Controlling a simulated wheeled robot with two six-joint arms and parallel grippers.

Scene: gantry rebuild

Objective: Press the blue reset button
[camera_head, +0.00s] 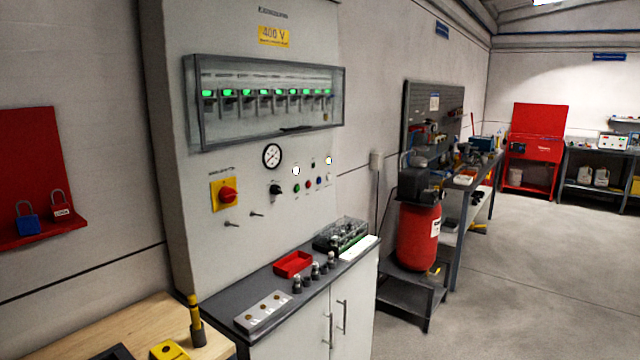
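A small blue button (318,181) is on the front of the grey control cabinet (215,120), in the low row of small buttons right of the black rotary switch. A red button (307,184) and a green button (296,188) sit just left of it. The blue button is tiny in this view, and any label on it is too small to read. Neither of my grippers shows in the camera_head view, and nothing blocks the button.
A counter (275,288) below the panel holds a red tray (293,264), several dark knobbed parts and a green-black block. A yellow-red main switch (226,194) is left of the buttons. A red compressor (418,236) stands right of the cabinet. Open floor (540,270) lies further right.

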